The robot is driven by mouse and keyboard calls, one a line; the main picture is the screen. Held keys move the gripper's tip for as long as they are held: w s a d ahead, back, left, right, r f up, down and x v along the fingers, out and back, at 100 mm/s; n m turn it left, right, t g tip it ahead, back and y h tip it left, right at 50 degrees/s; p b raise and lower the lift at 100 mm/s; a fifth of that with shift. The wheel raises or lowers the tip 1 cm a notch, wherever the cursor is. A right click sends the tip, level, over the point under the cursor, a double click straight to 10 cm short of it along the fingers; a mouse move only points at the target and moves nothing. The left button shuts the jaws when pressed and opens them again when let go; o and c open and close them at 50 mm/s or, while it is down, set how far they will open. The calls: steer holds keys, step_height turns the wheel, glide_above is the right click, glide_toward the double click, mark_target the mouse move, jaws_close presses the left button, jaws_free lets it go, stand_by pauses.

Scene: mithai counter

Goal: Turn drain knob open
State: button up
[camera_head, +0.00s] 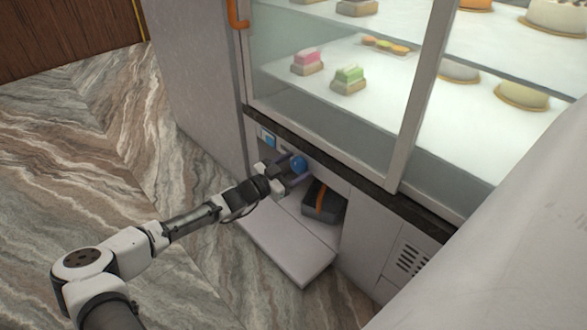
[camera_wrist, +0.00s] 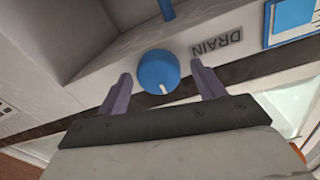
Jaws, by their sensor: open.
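The drain knob is a round blue knob (camera_wrist: 158,72) with a white mark, on a light panel beside the printed word DRAIN (camera_wrist: 217,42). It also shows in the head view (camera_head: 298,163), in the recess under the glass display case. My gripper (camera_wrist: 160,82) is open, with its two purple-grey fingers on either side of the knob in the wrist view. I cannot tell whether the fingers touch it. In the head view my gripper (camera_head: 291,172) reaches into the recess at the knob. The knob's base is partly out of sight.
A dark box with an orange strap (camera_head: 322,203) sits in the recess to the right. A hinged-down panel (camera_head: 285,247) lies below my gripper. The glass case (camera_head: 345,110) with sweets stands above. A blue-and-white label (camera_wrist: 291,20) is near the knob. Marble-patterned floor is clear at left.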

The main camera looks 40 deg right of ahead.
steer(key=c, duration=1)
steer(key=shift+m, duration=0.3)
steer(key=m+p, duration=0.1)
steer(key=m, duration=0.2)
steer(key=shift+s+r+m+p, duration=0.1)
steer(key=shift+m+p, duration=0.25)
steer(key=shift+m, duration=0.05)
steer(key=m+p, duration=0.1)
steer(key=m, duration=0.3)
steer(key=shift+s, duration=0.1)
steer(key=m, duration=0.4)
steer(key=shift+m+y+p, duration=0.3)
steer(key=shift+m+p, duration=0.05)
steer(key=shift+m, duration=0.05)
steer(key=m, duration=0.3)
steer(key=shift+s+f+m+t, duration=0.1)
steer(key=shift+f+m+t, duration=0.1)
steer(key=shift+m+t, duration=0.15)
steer(key=shift+m, duration=0.35)
